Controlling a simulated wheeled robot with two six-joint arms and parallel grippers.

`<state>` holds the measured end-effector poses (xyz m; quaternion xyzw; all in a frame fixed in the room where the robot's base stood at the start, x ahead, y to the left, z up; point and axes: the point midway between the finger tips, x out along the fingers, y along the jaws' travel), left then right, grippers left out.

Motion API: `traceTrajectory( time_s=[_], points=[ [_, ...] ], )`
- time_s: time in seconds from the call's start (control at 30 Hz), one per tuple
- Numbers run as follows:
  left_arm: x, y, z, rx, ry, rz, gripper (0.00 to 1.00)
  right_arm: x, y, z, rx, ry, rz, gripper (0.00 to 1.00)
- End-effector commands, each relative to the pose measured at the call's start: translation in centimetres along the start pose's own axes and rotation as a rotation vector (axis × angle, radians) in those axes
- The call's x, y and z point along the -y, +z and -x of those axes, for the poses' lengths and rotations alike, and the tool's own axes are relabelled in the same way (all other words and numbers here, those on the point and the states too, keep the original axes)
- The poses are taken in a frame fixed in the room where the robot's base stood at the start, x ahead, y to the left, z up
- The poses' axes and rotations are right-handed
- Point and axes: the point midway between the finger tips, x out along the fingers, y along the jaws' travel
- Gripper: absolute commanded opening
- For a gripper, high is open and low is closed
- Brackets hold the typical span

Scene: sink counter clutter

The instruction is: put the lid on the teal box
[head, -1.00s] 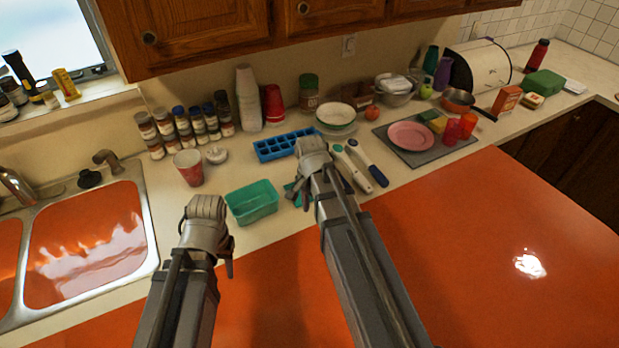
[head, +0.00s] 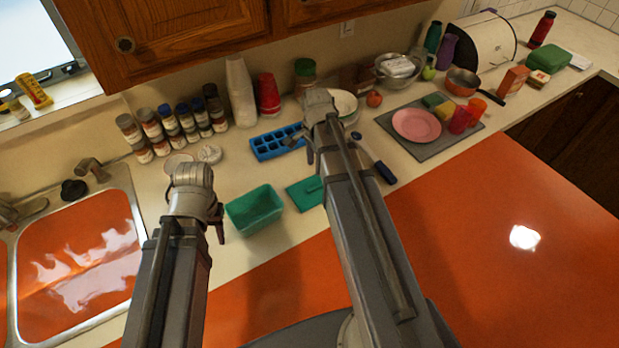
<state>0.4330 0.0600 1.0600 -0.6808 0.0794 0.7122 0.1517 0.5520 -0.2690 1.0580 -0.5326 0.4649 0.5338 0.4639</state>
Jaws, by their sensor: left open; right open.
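The teal box (head: 256,212) stands open and empty-looking on the counter near its front edge. The flat teal lid (head: 304,194) lies on the counter just right of the box, with a raised grip on top; my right arm borders its right side. My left gripper (head: 218,230) is open, close to the left side of the box, its fingers partly hidden by its own wrist. My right gripper (head: 302,148) is open and empty, above the counter beyond the lid, near the right end of the ice tray.
A blue ice tray (head: 277,143) lies behind the box. Spice jars (head: 172,127) and stacked cups (head: 240,90) line the wall. A dark-blue-handled utensil (head: 385,172) lies right of my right arm. A grey mat (head: 437,148) holds a pink plate (head: 416,125). The sink (head: 80,250) is at left.

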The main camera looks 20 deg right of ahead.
Motion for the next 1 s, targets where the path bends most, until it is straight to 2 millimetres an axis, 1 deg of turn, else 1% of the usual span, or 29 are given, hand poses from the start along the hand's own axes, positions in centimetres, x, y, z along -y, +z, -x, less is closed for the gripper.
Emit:
traceTrajectory(
  time_s=[0.27,0.47,0.67,1.0],
  points=[
    [0.0,0.0,-0.3,0.0,0.0,-0.001,0.43,0.0,0.0,-0.3,0.0,0.0,0.001,0.42],
    [-0.2,-0.1,-1.7,0.0,0.0,-0.003,0.43,0.0,0.0,-1.7,0.0,0.0,0.001,0.42],
    [-0.4,-0.2,-4.1,0.0,-0.001,-0.005,0.43,0.0,0.0,-4.1,-0.001,0.0,0.001,0.42],
    [-0.8,-0.5,-8.8,0.0,-0.001,-0.002,0.43,0.0,0.0,-8.9,-0.002,0.0,0.001,0.42]
  ],
)
